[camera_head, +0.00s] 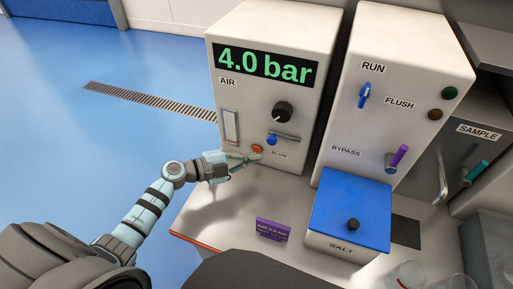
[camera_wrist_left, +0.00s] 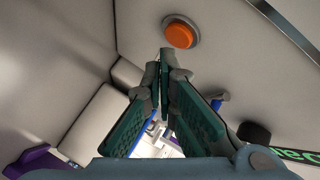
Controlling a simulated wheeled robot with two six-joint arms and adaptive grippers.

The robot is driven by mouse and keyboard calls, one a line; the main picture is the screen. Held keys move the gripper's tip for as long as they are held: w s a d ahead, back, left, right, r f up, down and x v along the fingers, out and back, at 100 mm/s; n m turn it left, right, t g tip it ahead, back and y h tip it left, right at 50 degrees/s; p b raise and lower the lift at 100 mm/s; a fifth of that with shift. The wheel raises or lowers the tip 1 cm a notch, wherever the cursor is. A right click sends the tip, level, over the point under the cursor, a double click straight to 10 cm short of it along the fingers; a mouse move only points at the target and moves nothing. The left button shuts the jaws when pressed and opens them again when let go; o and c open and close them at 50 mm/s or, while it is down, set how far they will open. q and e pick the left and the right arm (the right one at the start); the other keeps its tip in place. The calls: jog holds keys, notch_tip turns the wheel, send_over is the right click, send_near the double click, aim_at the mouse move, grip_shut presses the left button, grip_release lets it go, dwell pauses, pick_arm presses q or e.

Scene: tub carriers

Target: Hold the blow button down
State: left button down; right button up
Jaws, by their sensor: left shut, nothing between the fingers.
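The blow button is an orange round button (camera_head: 257,148) in a grey ring, low on the front of the white AIR cabinet (camera_head: 225,85), left of the BLOW label. In the left wrist view the orange button (camera_wrist_left: 180,32) shows whole, just beyond the fingertips. My left gripper (camera_head: 255,158) is shut and empty, its tips close to the button. In the left wrist view its fingers (camera_wrist_left: 165,55) meet just below the button's ring, with a small gap in the picture. I cannot tell how far the tips are from the cabinet face. My right gripper is not in view.
The AIR cabinet's display reads 4.0 bar; a black knob (camera_head: 282,112) and a blue-handled valve (camera_head: 272,139) sit above the button. A second cabinet (camera_head: 400,60) stands right. A blue-lidded SALT box (camera_head: 350,210) and purple sign (camera_head: 272,229) are on the bench.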

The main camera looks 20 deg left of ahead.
pick_arm(q)
jog(key=shift+s, duration=0.1)
jog(key=shift+s+d+p, duration=0.1)
jog(key=shift+s+p, duration=1.1)
jog(key=shift+s, duration=1.25)
jog(key=shift+d+f, duration=0.1)
jog(key=shift+f, duration=0.05)
